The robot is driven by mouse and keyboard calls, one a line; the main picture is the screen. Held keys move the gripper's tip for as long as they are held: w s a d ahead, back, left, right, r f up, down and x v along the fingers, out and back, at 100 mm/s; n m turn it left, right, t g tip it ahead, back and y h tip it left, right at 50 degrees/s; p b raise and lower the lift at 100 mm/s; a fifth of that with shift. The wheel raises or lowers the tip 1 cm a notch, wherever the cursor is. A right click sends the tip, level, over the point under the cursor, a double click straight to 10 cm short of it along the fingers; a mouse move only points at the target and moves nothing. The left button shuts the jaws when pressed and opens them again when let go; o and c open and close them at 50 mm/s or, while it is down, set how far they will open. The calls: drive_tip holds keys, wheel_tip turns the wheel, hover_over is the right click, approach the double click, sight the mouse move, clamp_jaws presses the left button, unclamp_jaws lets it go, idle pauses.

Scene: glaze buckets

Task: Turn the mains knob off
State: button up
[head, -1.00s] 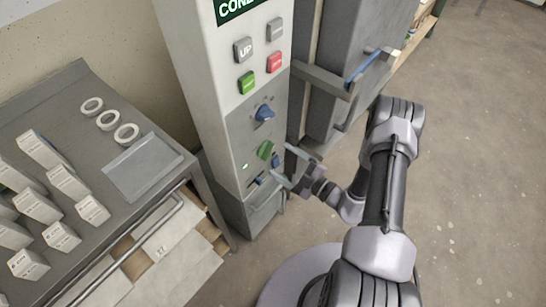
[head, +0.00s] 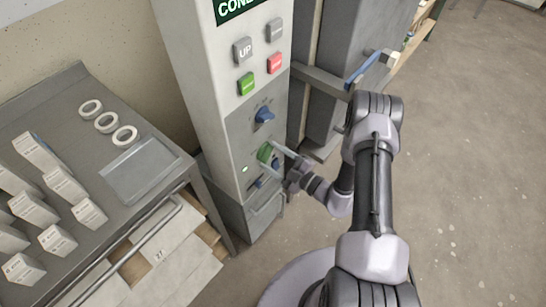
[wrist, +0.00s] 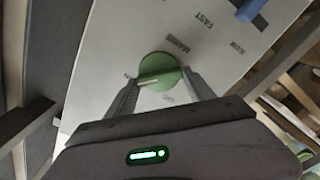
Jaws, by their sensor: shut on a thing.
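The green mains knob (head: 265,152) is on the lower part of the upright grey control panel (head: 239,126). In the wrist view, the knob (wrist: 158,66) is round, with a pale line pointing left toward a small label that looks like ON. The word MAINS is printed beside it, and another small label, perhaps OFF, is on its near side. My gripper (head: 269,159) is at the panel, and its fingers (wrist: 160,82) lie on either side of the knob, shut on it. The fingertips partly cover the knob's sides.
A blue knob (head: 264,115) and several push buttons sit above. A metal table (head: 60,110) with white boxes and rings stands left. A grey cabinet with a handle (head: 362,68) is behind; open floor lies right.

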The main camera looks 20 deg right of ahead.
drive_tip(key=n, duration=0.5)
drive_tip(key=shift+f, duration=0.1)
drive_tip(key=shift+f+n, duration=0.2)
drive_tip(key=shift+n, duration=6.2)
drive_tip(key=o, duration=1.4)
drive_tip(key=shift+s+d, duration=0.1)
